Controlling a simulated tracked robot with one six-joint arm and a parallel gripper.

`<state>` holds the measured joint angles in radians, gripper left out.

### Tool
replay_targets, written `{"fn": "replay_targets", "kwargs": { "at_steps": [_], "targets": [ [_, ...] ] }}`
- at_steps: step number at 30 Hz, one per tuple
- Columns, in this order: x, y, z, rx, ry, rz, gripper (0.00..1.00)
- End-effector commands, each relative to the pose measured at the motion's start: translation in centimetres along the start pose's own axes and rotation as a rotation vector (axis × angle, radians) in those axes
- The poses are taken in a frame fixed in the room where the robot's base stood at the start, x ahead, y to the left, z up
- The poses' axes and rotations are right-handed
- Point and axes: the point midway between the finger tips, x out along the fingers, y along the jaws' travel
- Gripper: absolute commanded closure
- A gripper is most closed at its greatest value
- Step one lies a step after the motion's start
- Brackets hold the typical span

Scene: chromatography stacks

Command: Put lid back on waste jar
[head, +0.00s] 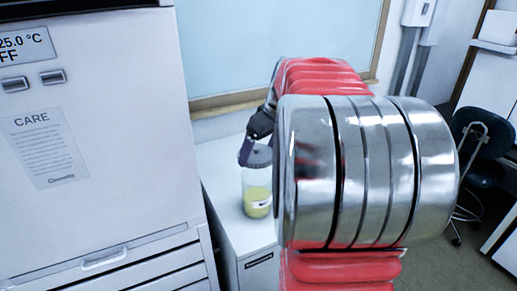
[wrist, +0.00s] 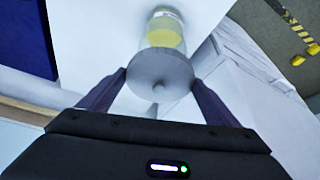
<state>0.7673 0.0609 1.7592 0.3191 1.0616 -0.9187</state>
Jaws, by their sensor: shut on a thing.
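The waste jar (head: 257,198) is clear, with yellow liquid and a white label, and stands upright on the white cabinet top. My own arm hides part of the scene right of the jar.
A large white instrument (head: 95,120) with a CARE notice stands at the left, beside the cabinet top (head: 222,165). A window (head: 275,40) is behind. A dark chair (head: 480,150) stands on the floor at the right.

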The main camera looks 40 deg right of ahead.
Motion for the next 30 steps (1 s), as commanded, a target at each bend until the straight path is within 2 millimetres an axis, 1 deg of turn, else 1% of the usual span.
{"fn": "replay_targets", "kwargs": {
  "at_steps": [21,30],
  "targets": [
    [4.5,-0.1,1.8,-0.001,-0.002,-0.003,0.37],
    [5.6,-0.2,2.2,-0.002,-0.001,-0.002,0.37]
  ]
}}
